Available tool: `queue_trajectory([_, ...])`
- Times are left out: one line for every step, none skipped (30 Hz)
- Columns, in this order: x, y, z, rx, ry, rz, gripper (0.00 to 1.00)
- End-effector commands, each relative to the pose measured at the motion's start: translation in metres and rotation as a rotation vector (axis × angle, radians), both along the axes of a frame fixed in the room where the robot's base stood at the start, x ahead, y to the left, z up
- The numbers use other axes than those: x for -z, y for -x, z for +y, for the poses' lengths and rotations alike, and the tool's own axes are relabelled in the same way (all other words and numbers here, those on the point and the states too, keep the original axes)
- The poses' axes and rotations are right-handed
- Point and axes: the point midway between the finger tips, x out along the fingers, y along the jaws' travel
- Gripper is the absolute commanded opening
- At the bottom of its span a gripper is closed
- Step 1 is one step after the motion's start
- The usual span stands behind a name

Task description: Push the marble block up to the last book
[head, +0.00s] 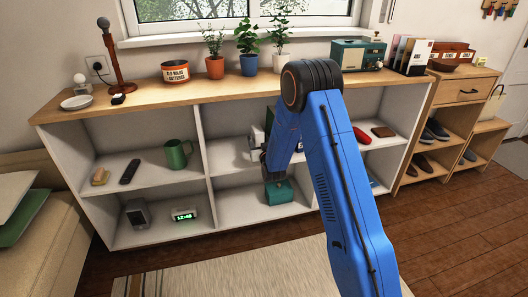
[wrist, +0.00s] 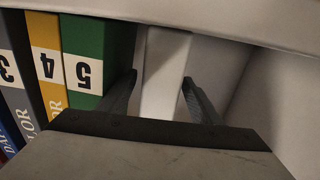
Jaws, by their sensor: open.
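In the wrist view the marble block (wrist: 165,75) is a pale upright slab between the two fingers of my open gripper (wrist: 160,98). I cannot tell whether either finger touches it. The last book, green with a 5 (wrist: 84,62), stands to its left, with a narrow dark gap and one finger between them. In the head view my gripper (head: 266,160) reaches into the middle of the shelf unit, and my arm hides most of the books.
A pale shelf board (wrist: 200,20) crosses the top of the wrist view, close to the block. White compartment walls stand on the right. In the head view a teal box (head: 279,192) sits in the compartment below, and a green mug (head: 176,154) stands left of the divider.

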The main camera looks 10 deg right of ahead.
Motion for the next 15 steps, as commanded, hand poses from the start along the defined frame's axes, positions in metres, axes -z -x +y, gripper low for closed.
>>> queue_trajectory([-0.001,0.009,0.000,0.000,0.000,0.000,0.59])
queue_trajectory([-0.001,0.014,-0.001,0.000,0.000,0.000,0.59])
queue_trajectory([0.000,0.022,-0.001,0.000,0.000,0.001,0.59])
queue_trajectory([0.000,0.028,-0.001,0.000,0.000,0.001,0.59])
queue_trajectory([0.000,0.034,-0.001,0.000,0.000,0.001,0.59])
queue_trajectory([0.000,0.043,-0.002,0.000,0.000,0.002,0.59])
queue_trajectory([0.000,0.048,-0.002,0.000,0.000,0.001,0.59])
queue_trajectory([0.000,0.055,-0.002,0.001,0.000,0.001,0.59])
queue_trajectory([0.000,0.062,-0.002,0.001,0.000,0.001,0.59])
queue_trajectory([0.000,0.069,-0.003,0.001,0.000,0.002,0.59])
queue_trajectory([0.000,0.075,-0.003,0.001,0.000,0.001,0.59])
queue_trajectory([0.000,0.083,-0.003,0.001,0.000,0.002,0.59])
queue_trajectory([0.000,0.089,-0.003,0.001,0.000,0.001,0.59])
queue_trajectory([0.000,0.095,-0.003,0.001,0.000,0.001,0.59])
queue_trajectory([0.000,0.102,-0.004,0.001,0.000,0.001,0.59])
